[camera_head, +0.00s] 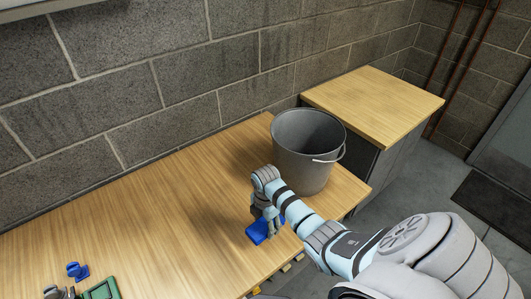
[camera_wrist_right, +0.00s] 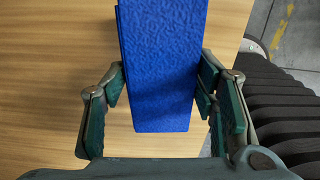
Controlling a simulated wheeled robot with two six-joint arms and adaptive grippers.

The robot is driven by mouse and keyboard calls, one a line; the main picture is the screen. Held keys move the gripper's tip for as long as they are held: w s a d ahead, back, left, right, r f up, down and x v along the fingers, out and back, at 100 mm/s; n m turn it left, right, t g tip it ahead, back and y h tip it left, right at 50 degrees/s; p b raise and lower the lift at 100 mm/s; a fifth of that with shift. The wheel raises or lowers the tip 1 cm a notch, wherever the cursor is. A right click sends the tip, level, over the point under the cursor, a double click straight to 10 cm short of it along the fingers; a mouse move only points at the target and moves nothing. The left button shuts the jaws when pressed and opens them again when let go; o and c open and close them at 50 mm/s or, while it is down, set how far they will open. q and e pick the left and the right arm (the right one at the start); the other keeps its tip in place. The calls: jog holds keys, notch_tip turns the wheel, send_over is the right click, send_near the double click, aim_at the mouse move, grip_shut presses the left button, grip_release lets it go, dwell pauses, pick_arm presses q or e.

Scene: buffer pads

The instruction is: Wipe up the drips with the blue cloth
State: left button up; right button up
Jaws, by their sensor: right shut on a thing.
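The blue cloth (camera_head: 260,232) is at the front right of the wooden table, below my right gripper (camera_head: 266,214). In the right wrist view the cloth (camera_wrist_right: 160,65) is a flat, thick blue slab between the fingers of my right gripper (camera_wrist_right: 160,88), which is shut on it. The cloth is low at the table top; I cannot tell whether it touches the wood. No drips can be made out on the visible wood.
A grey metal bucket (camera_head: 306,150) stands just behind my right gripper on the table (camera_head: 170,215). A small blue object (camera_head: 77,270) and a green object (camera_head: 102,290) are at the lower left. A wood-topped cabinet (camera_head: 375,102) stands beyond. The table's middle is clear.

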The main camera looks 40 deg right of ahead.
jog(key=shift+r, duration=0.55)
pick_arm(q)
jog(key=shift+w+b, duration=0.15)
jog(key=shift+b, duration=0.15)
pick_arm(e)
jog(key=shift+r, duration=0.7)
